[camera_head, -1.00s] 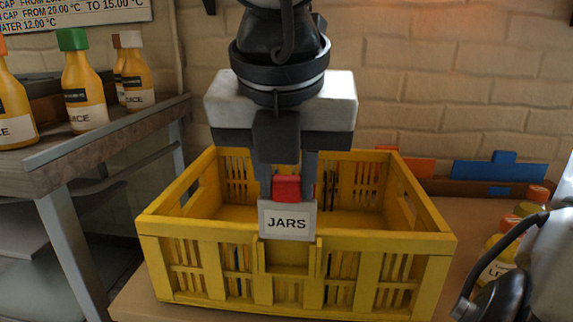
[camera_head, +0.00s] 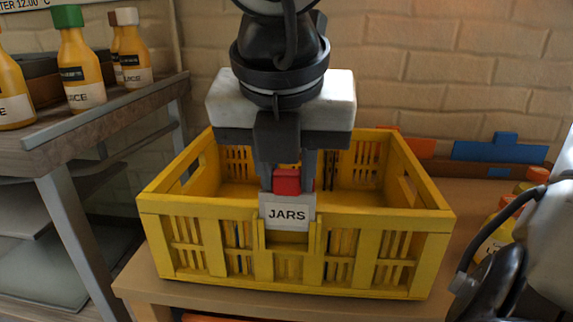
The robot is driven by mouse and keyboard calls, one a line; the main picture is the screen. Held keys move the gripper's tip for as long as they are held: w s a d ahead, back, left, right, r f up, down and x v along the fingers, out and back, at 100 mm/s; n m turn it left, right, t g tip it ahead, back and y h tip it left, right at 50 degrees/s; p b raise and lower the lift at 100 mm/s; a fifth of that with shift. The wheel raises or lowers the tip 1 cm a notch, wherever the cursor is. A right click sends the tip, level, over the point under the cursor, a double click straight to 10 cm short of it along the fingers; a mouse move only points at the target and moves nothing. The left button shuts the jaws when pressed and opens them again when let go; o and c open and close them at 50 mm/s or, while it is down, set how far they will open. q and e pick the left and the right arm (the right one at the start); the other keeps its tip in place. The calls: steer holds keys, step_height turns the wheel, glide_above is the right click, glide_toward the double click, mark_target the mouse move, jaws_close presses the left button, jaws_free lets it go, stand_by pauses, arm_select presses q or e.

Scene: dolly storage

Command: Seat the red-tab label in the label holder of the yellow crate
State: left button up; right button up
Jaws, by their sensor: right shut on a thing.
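My right gripper (camera_head: 288,175) comes down from the top, shut on the red tab (camera_head: 287,183) of a grey label (camera_head: 287,214) reading JARS. The label is upright and faces me at the front wall of the yellow crate (camera_head: 190,208). Its lower part overlaps the upper part of the yellow label holder (camera_head: 288,243), between the holder's side rails. The lower holder shows below the label. I cannot tell whether the label's bottom edge is inside the slot or just in front of it. The crate looks empty. My left gripper is not in view.
The crate stands on a wooden table (camera_head: 180,292). A shelf (camera_head: 110,118) with juice bottles (camera_head: 82,75) is at the left. More bottles (camera_head: 497,235) stand right of the crate, partly hidden.

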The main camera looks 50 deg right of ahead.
mark_target(287, 203)
steer(key=shift+f, duration=0.1)
steer(key=shift+f, duration=1.3)
steer(key=o, duration=1.1)
steer(key=shift+c, duration=0.2)
steer(key=shift+r, duration=0.15)
